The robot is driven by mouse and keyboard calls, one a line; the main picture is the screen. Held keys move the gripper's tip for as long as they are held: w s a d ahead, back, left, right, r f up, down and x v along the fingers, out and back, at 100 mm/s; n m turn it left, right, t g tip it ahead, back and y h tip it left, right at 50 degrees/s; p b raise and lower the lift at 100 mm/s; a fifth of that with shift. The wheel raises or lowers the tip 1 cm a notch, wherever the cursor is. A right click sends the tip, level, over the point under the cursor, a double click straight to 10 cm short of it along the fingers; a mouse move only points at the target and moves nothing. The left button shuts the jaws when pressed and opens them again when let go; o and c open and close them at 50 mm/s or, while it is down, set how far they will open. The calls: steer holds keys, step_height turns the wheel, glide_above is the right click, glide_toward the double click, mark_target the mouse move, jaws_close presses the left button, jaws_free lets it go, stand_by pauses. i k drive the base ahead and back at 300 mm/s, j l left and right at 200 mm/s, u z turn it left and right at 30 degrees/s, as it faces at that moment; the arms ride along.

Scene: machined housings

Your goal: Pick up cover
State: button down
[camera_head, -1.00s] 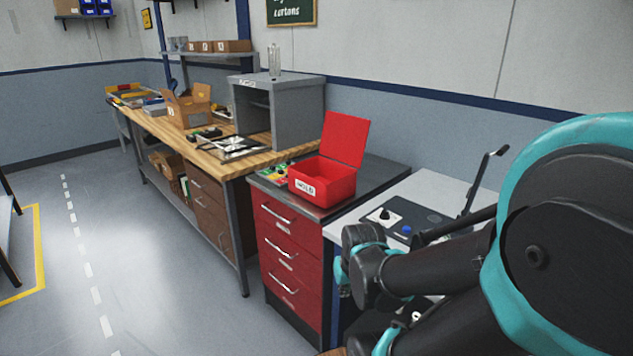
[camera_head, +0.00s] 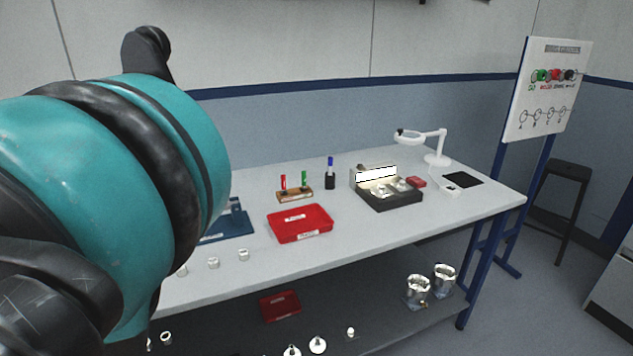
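No part in view can be told as the cover for certain. Two small round pale metal parts with raised knobs, possibly covers, lie on the lower shelf: one part (camera_head: 318,345) near the bottom edge, the other part (camera_head: 292,351) cut by it. Two shiny metal housings, the left housing (camera_head: 417,291) and the right housing (camera_head: 444,279), stand upright on the same shelf at the right. My teal and black arm fills the left side and hides part of the bench. My gripper does not show.
The grey bench (camera_head: 390,240) carries a red tray (camera_head: 300,223), a blue mat (camera_head: 230,225), a dark fixture box (camera_head: 390,197), a pen holder block (camera_head: 294,195) and a white lamp (camera_head: 436,150). A red bin (camera_head: 280,305) lies on the lower shelf. A stool (camera_head: 565,180) stands right.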

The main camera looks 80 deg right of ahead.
mark_target(402, 186)
steer(key=j+z, duration=0.1)
steer(key=z, duration=0.35)
steer(key=k+j+z, duration=0.1)
steer(key=z, duration=0.35)
steer(key=j+z, duration=0.1)
steer(key=z, duration=0.35)
steer(key=l+z, duration=0.2)
steer(key=z, duration=1.8)
